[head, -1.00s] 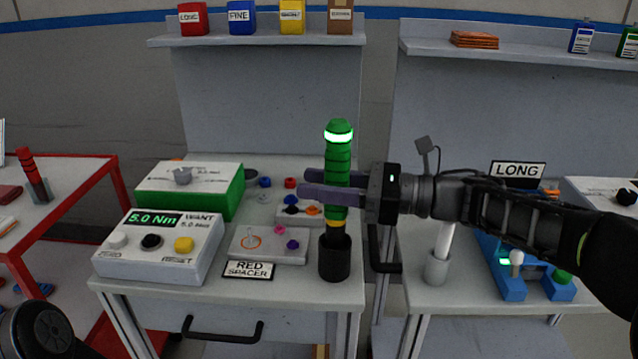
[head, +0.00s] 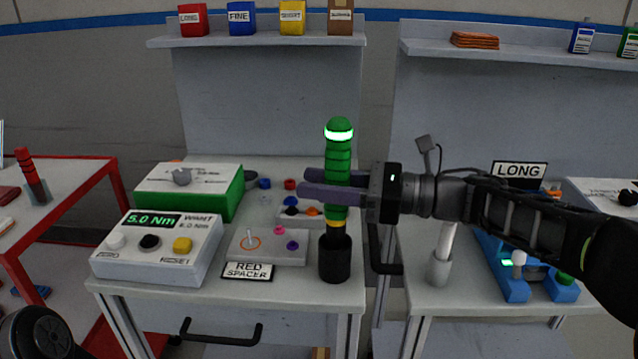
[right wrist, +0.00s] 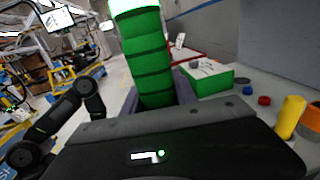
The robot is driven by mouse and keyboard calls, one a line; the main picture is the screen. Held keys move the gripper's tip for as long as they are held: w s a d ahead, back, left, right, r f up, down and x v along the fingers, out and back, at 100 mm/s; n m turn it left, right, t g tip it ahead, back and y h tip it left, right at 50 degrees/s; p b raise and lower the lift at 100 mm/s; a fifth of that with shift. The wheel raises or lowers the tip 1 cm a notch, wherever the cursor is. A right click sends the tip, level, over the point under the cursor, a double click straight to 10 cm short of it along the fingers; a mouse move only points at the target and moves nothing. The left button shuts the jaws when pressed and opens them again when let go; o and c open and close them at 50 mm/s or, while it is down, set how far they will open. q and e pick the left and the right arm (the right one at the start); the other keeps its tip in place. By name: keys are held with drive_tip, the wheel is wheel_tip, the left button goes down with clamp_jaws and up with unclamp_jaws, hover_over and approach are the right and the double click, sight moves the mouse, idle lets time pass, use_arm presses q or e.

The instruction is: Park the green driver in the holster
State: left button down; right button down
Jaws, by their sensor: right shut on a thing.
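The green driver (head: 338,160) stands upright in the head view, with a lit white-green ring near its top and a yellow band low down. Its lower end is in or directly over the mouth of the black holster (head: 335,258) at the table's front right; the tip is hidden. My right gripper (head: 325,190) reaches in from the right and is shut on the driver's green handle. In the right wrist view the handle (right wrist: 146,60) rises between the fingers. My left gripper is not in view; a dark part of my own body shows at the lower left.
A torque meter reading 5.0 Nm (head: 157,248) and a green-sided box (head: 190,190) stand left. A grey plate (head: 270,247) with pegs and a RED SPACER sign (head: 247,271) lie beside the holster. A white rod in a grey holder (head: 441,265) stands on the right table.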

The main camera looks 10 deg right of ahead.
drive_tip(key=shift+f+b, duration=0.55)
drive_tip(key=shift+b, duration=0.35)
idle(0.7)
drive_tip(key=c, duration=1.2)
unclamp_jaws()
drive_tip(key=o, duration=0.3)
drive_tip(key=shift+f, duration=0.1)
drive_tip(key=shift+d, duration=0.1)
drive_tip(key=v, duration=0.4)
drive_tip(key=shift+b+v, duration=1.8)
drive_tip(key=shift+b, duration=0.1)
